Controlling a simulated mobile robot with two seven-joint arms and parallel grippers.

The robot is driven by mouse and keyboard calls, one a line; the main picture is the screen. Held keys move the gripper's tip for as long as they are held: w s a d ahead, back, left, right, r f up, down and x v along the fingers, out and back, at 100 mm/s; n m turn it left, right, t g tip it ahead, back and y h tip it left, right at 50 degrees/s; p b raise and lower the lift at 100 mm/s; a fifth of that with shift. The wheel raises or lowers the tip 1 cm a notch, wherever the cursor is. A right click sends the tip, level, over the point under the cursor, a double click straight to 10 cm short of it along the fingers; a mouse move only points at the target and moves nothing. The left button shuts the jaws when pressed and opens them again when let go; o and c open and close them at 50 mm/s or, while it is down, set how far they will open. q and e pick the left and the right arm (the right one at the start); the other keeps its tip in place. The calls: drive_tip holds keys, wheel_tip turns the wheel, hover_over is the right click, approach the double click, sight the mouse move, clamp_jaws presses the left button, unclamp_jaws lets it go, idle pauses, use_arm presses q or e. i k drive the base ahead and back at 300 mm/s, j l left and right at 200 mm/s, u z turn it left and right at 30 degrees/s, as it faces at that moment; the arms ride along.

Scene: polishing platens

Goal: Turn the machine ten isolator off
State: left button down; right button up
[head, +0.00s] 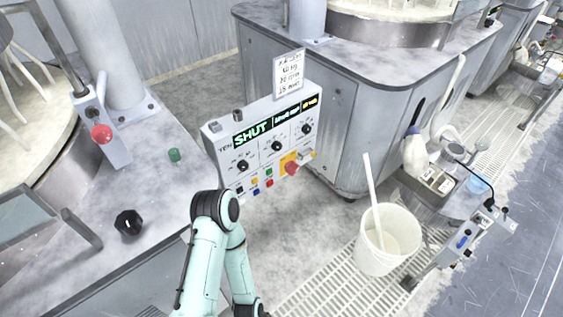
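A pale control panel (265,145), marked TEN on its face, stands near the middle. Its green display (252,134) reads SHUT. Below it are black rotary knobs, at left (243,165), middle (276,146) and right (306,129). A red knob (291,168) on a yellow plate (286,160) sits at the lower right. I cannot tell from this distance which control is the isolator or its setting. A teal arm of mine bends up in front of the panel's lower left and hides part of it. Neither gripper's fingers show.
Small coloured buttons (268,183) line the panel's bottom. A white sign (289,75) stands above it. A white bucket (388,240) with a stick stands on grating (320,270) at right. A red-knobbed lever box (104,135) and black knob (128,222) are on the left bench.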

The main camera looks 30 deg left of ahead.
sight(291, 167)
drive_tip(key=i+l, duration=0.25)
drive_tip(key=i, duration=0.25)
drive_tip(key=i+l, duration=0.3)
drive_tip(key=i, duration=0.2)
drive_tip(key=i+u, duration=0.1)
drive_tip(key=u, duration=0.25)
drive_tip(key=i+l+u, duration=0.15)
drive_tip(key=u, duration=0.25)
drive_tip(key=i+l+u, duration=0.1)
drive_tip(key=u, duration=2.35)
